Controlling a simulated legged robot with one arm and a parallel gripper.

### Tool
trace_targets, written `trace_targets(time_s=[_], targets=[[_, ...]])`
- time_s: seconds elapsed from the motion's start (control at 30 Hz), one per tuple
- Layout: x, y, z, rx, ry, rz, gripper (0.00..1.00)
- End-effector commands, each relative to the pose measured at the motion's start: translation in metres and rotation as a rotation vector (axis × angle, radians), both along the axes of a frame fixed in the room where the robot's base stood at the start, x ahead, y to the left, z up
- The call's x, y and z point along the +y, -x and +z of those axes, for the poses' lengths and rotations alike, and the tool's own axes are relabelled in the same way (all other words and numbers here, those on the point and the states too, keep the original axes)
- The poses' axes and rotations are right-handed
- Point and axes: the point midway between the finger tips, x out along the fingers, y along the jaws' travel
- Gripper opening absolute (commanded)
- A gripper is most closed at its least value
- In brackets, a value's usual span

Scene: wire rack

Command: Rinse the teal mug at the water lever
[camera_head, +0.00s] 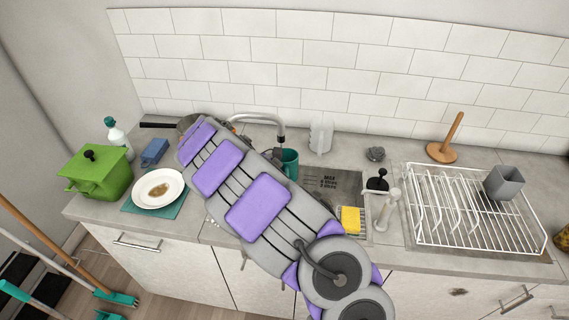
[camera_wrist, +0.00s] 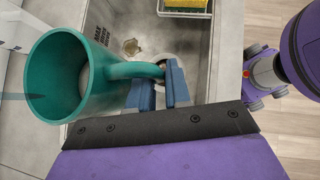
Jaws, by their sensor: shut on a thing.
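The teal mug (camera_wrist: 70,75) is large in the wrist view, its open rim facing the camera and its handle pointing right. My gripper (camera_wrist: 160,88) is shut on the mug's handle with its blue fingers. In the head view the mug (camera_head: 289,160) shows behind my arm, just below the end of the curved grey faucet (camera_head: 262,118). Whether the mug touches the faucet cannot be told. My arm hides the gripper there. A white lever-like fitting (camera_head: 389,208) stands at the right front of the sink; a black-knobbed item (camera_head: 378,180) is close behind it.
The sink basin (camera_head: 335,184) lies under the mug, with a yellow sponge (camera_head: 350,219) at its front edge. A wire rack (camera_head: 470,237) with a grey cup (camera_head: 503,183) stands right. A green pot (camera_head: 95,178), a plate (camera_head: 174,186) and a spray bottle (camera_head: 117,137) are left.

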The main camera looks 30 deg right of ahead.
Motion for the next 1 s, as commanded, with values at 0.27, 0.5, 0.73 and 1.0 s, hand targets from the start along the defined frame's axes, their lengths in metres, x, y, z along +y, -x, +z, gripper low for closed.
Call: trace_targets(time_s=[0.27,0.5,0.73,1.0], targets=[[-0.008,0.018,0.003,-0.001,0.003,-0.001,0.0],[-0.014,0.034,0.002,0.001,0.003,-0.003,0.0],[-0.019,0.049,0.002,0.004,0.004,-0.004,0.0],[-0.021,0.053,0.001,0.0,0.001,-0.001,0.0]])
